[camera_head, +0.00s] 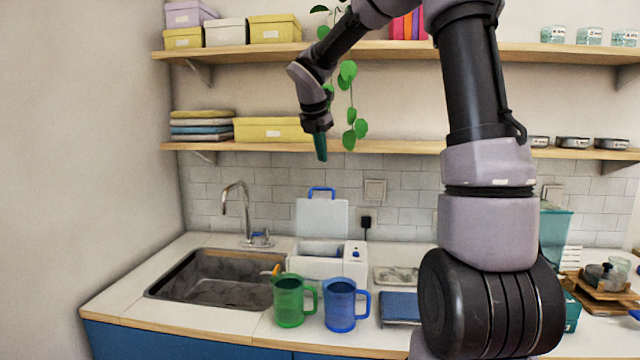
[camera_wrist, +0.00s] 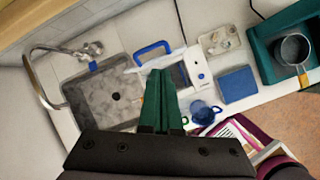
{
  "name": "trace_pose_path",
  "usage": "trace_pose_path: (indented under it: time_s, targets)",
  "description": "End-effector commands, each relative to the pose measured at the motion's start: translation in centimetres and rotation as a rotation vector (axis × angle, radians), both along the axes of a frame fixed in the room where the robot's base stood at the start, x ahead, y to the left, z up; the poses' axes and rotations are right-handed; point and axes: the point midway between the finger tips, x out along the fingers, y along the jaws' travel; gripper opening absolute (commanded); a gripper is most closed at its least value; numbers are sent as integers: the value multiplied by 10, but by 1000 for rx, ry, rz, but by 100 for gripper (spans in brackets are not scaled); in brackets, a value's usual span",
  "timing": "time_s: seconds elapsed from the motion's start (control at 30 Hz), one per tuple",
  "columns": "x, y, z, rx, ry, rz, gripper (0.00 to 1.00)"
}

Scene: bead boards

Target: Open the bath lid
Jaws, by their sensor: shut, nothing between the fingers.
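The white bath (camera_head: 355,262) stands on the counter right of the sink, with a control panel at its right end; it also shows in the wrist view (camera_wrist: 198,75). Its pale lid (camera_head: 322,218) stands upright at the back, and the bath's top is open. The lid's blue handle (camera_head: 321,190) is at its upper edge and shows in the wrist view (camera_wrist: 151,47). My gripper (camera_head: 321,157) is raised above the lid, apart from it, with green fingers pointing down. The fingers (camera_wrist: 161,74) are shut and empty, and hide part of the bath in the wrist view.
A green mug (camera_head: 289,303) and a blue mug (camera_head: 340,306) stand in front of the bath. The sink (camera_head: 215,278) and tap (camera_head: 243,205) are left. A blue pad (camera_head: 400,307) lies right. Shelves and a hanging plant (camera_head: 348,70) are near my arm.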

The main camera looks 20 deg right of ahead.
Motion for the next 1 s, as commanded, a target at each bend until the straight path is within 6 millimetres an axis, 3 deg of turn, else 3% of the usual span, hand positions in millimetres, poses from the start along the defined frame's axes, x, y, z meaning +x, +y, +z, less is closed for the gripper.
trace_pose_path:
  time_s: [0.03, 0.13, 0.33, 0.47, 0.9, 1.0]
  targets:
    - [-15, 6, -2, -56, -20, 107, 0]
    - [-33, 19, -7, -146, -51, 293, 0]
    - [-48, 30, -16, -220, -67, 445, 0]
    - [-40, 28, -28, -220, -67, 451, 0]
    - [9, 8, -100, -215, -66, 445, 0]
    - [24, 0, -99, -216, -69, 443, 0]
